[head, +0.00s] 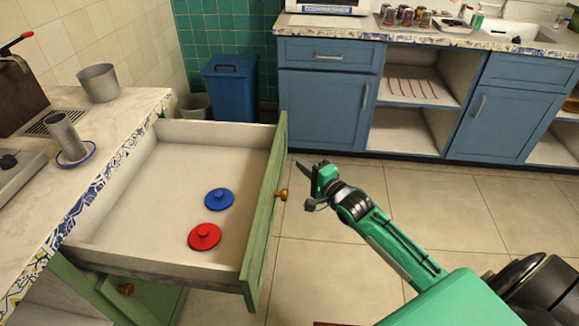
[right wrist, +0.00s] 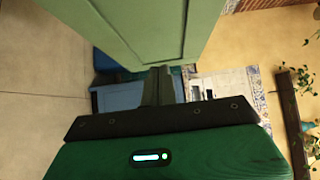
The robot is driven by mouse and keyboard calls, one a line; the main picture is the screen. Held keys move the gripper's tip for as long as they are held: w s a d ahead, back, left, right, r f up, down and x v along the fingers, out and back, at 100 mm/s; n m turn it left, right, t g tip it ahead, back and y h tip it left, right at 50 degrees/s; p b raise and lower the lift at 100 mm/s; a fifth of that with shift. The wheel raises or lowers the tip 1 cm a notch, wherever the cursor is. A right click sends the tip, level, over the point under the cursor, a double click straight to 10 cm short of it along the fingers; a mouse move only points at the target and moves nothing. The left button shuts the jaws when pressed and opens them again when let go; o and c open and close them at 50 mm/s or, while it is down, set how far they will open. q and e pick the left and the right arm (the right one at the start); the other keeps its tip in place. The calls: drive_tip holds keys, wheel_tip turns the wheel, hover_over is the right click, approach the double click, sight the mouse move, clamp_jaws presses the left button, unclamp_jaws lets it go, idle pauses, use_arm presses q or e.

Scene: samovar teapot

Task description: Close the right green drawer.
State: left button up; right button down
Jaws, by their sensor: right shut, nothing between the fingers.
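The green drawer (head: 264,215) is pulled far out from the counter at the left, with its round brass knob (head: 281,194) on the outer face. A blue lid (head: 219,198) and a red lid (head: 205,237) lie inside it. My right gripper (head: 307,167) is shut and empty, just outside the drawer front, to the right of the knob. In the right wrist view, the green panel (right wrist: 140,28) is beyond the closed fingers (right wrist: 158,85). I cannot tell whether they touch it. My left gripper is not in view.
A lower green front with a knob (head: 126,289) shows below the drawer. A marble counter (head: 120,115) holds a pot (head: 98,83) and a metal cup (head: 66,135). A blue bin (head: 231,86) and blue cabinets (head: 325,105) stand behind. The tiled floor (head: 450,205) is clear.

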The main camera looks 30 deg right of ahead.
sight(280, 158)
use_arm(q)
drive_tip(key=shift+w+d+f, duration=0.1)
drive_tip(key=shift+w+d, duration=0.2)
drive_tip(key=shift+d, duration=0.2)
use_arm(e)
drive_tip(key=shift+w+a, duration=0.6)
drive_tip(key=shift+a, duration=0.25)
drive_tip(key=shift+w+a, duration=0.55)
drive_tip(key=shift+a, duration=0.25)
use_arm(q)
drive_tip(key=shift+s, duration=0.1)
use_arm(e)
drive_tip(key=shift+a, duration=0.15)
